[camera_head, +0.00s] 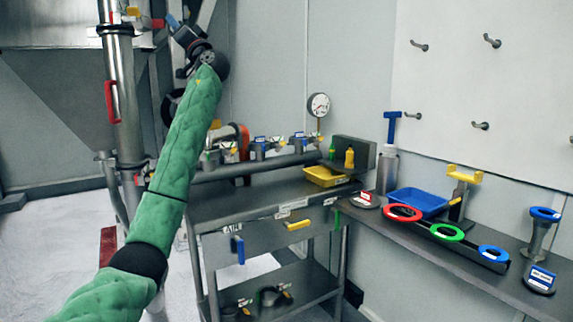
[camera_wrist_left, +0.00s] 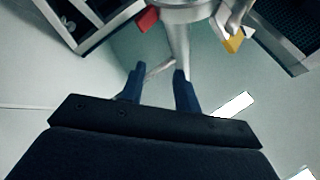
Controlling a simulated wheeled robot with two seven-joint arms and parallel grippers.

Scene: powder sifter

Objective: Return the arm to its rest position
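My left arm, in a green sleeve, reaches up from the lower left in the head view. My left gripper (camera_head: 173,22) is at its far end, raised near the steel pipework, with blue fingers. In the left wrist view the two dark blue fingers of the gripper (camera_wrist_left: 159,70) stand apart, with nothing seen held between them. A grey pipe (camera_wrist_left: 178,45) shows beyond the fingertips; I cannot tell how far off it is. My right gripper is not in view.
A steel hopper (camera_head: 50,85) and vertical pipe (camera_head: 122,90) with a red handle (camera_head: 111,101) stand at the left. A metal bench (camera_head: 225,210) with valves and a gauge (camera_head: 318,105) stands beyond the arm. The right shelf holds a blue tray (camera_head: 420,203) and coloured rings.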

